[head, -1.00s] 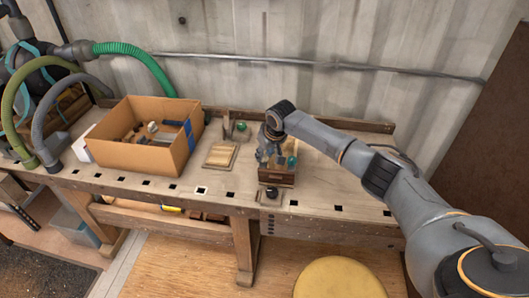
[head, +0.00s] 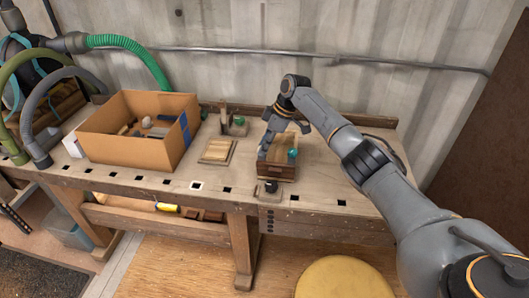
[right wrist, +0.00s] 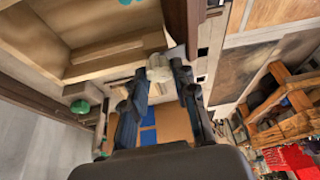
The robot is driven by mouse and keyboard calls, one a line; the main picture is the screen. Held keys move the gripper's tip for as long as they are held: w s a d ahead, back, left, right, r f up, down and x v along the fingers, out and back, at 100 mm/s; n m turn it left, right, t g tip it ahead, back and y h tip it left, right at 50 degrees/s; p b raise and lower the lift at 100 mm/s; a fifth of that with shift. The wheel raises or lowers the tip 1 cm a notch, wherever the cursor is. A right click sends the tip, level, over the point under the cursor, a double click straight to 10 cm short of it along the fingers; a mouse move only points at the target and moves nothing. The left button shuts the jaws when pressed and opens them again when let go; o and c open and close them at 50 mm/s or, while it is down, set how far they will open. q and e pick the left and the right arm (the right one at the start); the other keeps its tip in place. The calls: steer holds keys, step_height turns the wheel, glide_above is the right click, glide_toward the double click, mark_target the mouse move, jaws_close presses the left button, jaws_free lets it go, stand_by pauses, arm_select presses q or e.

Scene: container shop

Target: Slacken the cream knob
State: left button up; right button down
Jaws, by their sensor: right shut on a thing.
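In the right wrist view the cream knob (right wrist: 158,66) sits at the edge of a wooden box (right wrist: 100,65). The fingers of my right gripper (right wrist: 160,78) lie on either side of it and are shut on it. In the head view my right gripper (head: 263,150) reaches down to the left side of the small wooden box (head: 277,173) on the bench, and the cream knob is hidden there. My left gripper is out of view.
The box stands near the front of the workbench (head: 330,190). A wooden board (head: 217,151) and a small fixture with a green knob (head: 239,121) are to its left. A cardboard box (head: 130,150) with assorted things stands farther left. The bench right of the box is mostly clear.

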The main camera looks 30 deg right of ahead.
steer(key=shift+f+n+g+b, duration=0.1)
steer(key=shift+n+g+b, duration=0.6)
steer(key=shift+n+b, duration=1)
steer(key=c, duration=1)
jaws_free()
steer(key=shift+c, duration=0.2)
steer(key=shift+y, duration=0.3)
steer(key=v, duration=1.2)
steer(key=shift+a, duration=0.1)
